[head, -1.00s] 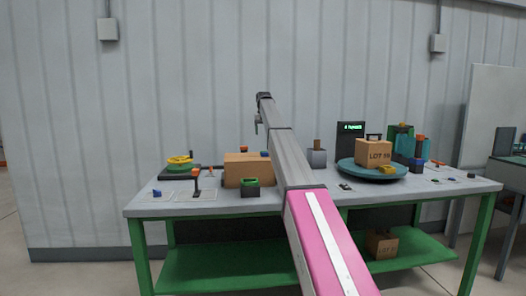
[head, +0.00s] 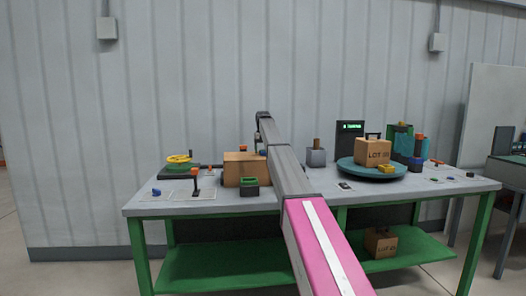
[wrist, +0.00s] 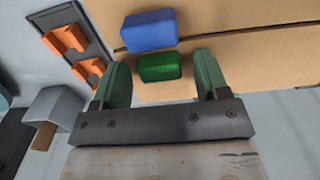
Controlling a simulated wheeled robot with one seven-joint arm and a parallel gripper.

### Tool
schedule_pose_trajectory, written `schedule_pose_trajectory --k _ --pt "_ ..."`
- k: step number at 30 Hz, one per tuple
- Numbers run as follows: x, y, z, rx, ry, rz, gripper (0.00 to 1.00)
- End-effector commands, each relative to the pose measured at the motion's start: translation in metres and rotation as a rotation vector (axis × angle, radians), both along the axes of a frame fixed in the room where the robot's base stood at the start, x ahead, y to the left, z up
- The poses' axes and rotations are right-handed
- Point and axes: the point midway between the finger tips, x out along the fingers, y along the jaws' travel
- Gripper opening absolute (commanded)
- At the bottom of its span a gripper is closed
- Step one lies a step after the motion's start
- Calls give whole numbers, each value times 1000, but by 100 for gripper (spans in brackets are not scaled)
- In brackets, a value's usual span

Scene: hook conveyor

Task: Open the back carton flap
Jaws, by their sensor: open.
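The cardboard carton (head: 239,172) stands on the workbench, left of my arm. In the wrist view its tan top (wrist: 240,58) fills the upper right, with a dark seam across it. A blue tab (wrist: 149,29) lies at the seam and a green tab (wrist: 160,67) lies nearer my gripper. My gripper (wrist: 162,60) is open, its two green fingers on either side of the green tab in the picture. I cannot tell whether they touch it. In the head view my gripper (head: 257,147) is just above the carton's right end, and my arm hides part of that side.
A green-rimmed black box (head: 249,187) stands before the carton. A yellow-wheeled device (head: 180,160) and an orange-topped post (head: 196,182) are to the left. A grey block (head: 316,157) and a teal turntable (head: 371,172) with a marked box (head: 372,152) are to the right.

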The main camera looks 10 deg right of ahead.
Motion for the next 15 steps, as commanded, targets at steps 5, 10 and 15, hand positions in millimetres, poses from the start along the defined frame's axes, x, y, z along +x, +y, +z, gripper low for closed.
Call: schedule_pose_trajectory --k 5,10,15 --pt "0 0 0 0 0 0 36" --pt "0 0 0 0 0 0 0" --pt "0 0 1 0 0 0 0"
